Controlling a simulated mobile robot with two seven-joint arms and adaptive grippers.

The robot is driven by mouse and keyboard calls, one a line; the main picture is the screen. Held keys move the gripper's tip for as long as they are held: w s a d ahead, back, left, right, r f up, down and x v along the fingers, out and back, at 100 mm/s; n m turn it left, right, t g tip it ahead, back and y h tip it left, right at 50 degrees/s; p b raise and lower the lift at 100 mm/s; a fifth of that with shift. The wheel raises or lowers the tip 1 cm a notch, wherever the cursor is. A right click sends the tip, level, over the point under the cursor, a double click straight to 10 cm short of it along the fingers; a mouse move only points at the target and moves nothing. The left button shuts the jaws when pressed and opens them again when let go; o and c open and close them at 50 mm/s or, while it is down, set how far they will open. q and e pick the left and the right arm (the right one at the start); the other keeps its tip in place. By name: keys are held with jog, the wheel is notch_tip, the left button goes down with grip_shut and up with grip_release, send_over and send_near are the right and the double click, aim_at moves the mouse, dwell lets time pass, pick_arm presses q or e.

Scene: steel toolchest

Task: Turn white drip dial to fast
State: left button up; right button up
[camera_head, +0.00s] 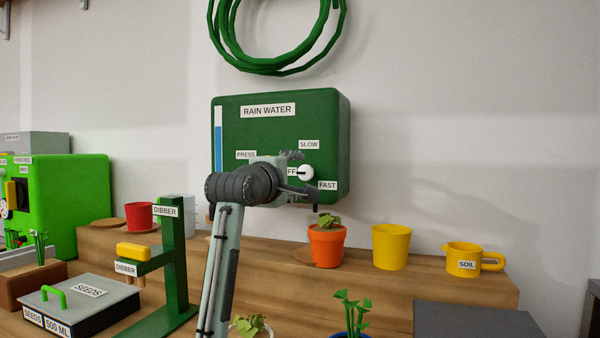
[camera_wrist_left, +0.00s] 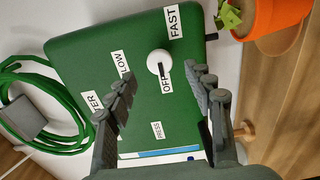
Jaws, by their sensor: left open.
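The green rain water box (camera_head: 245,140) hangs on the wall, with labels PRESS, OFF, SLOW and FAST. The white drip dial (camera_head: 306,172) sits at its lower right, between SLOW above and FAST below. In the left wrist view the dial (camera_wrist_left: 159,62) has a dark pointer mark aimed at the OFF label. My left gripper (camera_head: 302,172) is in front of the box with its fingers apart around the dial's area. In the wrist view the open fingers (camera_wrist_left: 165,92) stand on either side short of the dial, not visibly touching it. My right gripper is not in view.
Below the box, a wooden ledge holds an orange pot (camera_head: 327,246), a yellow pot (camera_head: 391,247) and a yellow SOIL cup (camera_head: 462,261). A green dibber stand (camera_head: 174,262) stands left of my arm. A green hose (camera_head: 275,68) hangs above.

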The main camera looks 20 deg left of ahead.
aim_at(305, 173)
pick_arm(q)
jog(key=w, duration=0.5)
jog(key=shift+d+p, duration=0.1)
jog(key=shift+p, duration=0.2)
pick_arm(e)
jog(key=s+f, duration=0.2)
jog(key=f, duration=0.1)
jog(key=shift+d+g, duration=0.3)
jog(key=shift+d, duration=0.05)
pick_arm(q)
jog(key=c, duration=1.2)
jog(key=shift+o, duration=0.2)
